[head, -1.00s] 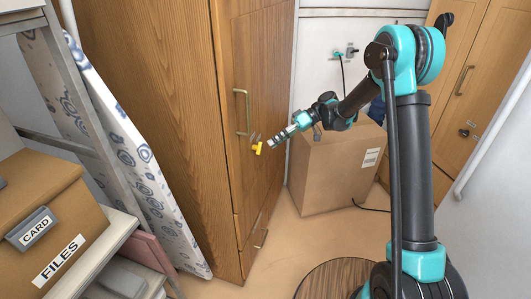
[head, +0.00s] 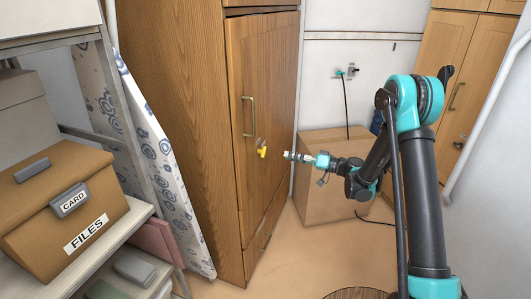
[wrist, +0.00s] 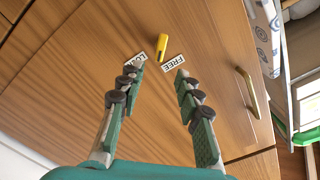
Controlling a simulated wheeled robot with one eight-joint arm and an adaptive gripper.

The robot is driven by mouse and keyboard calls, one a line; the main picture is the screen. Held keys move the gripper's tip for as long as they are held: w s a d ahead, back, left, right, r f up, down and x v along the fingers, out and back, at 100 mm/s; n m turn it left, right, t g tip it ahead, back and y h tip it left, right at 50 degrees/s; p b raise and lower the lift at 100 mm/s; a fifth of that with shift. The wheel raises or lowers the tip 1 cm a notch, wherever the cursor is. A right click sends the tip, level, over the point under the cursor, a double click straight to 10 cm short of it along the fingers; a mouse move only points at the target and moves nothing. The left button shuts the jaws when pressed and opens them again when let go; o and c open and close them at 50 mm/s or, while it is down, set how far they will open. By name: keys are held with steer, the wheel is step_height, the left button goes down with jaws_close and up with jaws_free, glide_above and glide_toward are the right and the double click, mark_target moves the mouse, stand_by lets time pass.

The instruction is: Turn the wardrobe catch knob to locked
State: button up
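The wardrobe (head: 175,120) is wooden and stands left of centre in the head view. Its yellow catch knob (head: 262,152) sits on the door (head: 272,80) below the handle.
The wardrobe's bar handle (head: 249,116) stands out above the knob and shows right of my gripper in the wrist view (wrist: 247,92). A cardboard box (head: 335,200) is behind my arm. A shelf with a FILES box (head: 60,205) and an ironing board (head: 165,165) are at the left.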

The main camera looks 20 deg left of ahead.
mark_target(265, 151)
steer(key=a, duration=1.1)
steer(key=shift+w+a, duration=0.15)
steer(key=shift+a, duration=0.25)
steer(key=shift+c, duration=0.4)
jaws_close()
